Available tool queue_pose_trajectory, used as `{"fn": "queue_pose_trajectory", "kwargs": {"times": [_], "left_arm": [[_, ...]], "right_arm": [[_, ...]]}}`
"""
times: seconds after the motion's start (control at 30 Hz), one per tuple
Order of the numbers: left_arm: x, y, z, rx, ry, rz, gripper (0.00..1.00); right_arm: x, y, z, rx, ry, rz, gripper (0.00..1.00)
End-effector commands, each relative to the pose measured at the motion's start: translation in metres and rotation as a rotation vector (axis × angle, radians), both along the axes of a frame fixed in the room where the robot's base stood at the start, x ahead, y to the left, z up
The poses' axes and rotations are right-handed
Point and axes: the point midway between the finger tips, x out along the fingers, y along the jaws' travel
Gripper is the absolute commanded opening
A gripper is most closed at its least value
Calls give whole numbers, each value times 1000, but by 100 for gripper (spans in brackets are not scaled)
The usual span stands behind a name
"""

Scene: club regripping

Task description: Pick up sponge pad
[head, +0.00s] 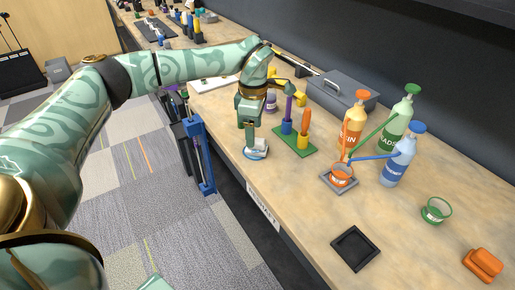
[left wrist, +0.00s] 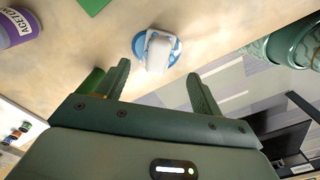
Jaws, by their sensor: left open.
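A small white pad on a round blue base, which looks like the sponge pad (head: 257,155), sits near the front edge of the workbench, partly hidden by my left gripper in the head view. The pad also shows in the left wrist view (left wrist: 158,50), just beyond the fingers and roughly centred between them. My left gripper (head: 251,146) points down over it. In the left wrist view its two fingers (left wrist: 158,82) are spread apart with nothing between them.
A green holder (head: 296,141) with upright tools stands close right of my gripper. An acetone can (left wrist: 15,28) stands nearby.

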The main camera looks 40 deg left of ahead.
Motion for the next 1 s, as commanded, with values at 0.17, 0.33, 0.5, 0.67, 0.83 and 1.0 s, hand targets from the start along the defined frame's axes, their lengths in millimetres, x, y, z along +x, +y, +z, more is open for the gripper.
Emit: {"fn": "queue_pose_trajectory", "kwargs": {"times": [0.17, 0.33, 0.5, 0.67, 0.83, 1.0], "left_arm": [[4, -2, -23, 0, 6, 0, 66], [7, -4, -50, 0, 5, -1, 66], [7, -3, -52, 0, 0, -1, 66], [7, -3, -51, 0, 0, 0, 44], [7, -3, -51, 0, 0, 0, 18], [7, -3, -51, 0, 0, 0, 18]], "right_arm": [[-4, 0, -11, 0, 10, 0, 76], [-9, 0, -22, 0, 21, 1, 76], [-9, -1, -21, -2, 21, 1, 76], [-9, -2, -21, -3, 20, 2, 76], [-9, -4, -21, -5, 21, 3, 76], [-9, -4, -21, -5, 21, 3, 76]]}}
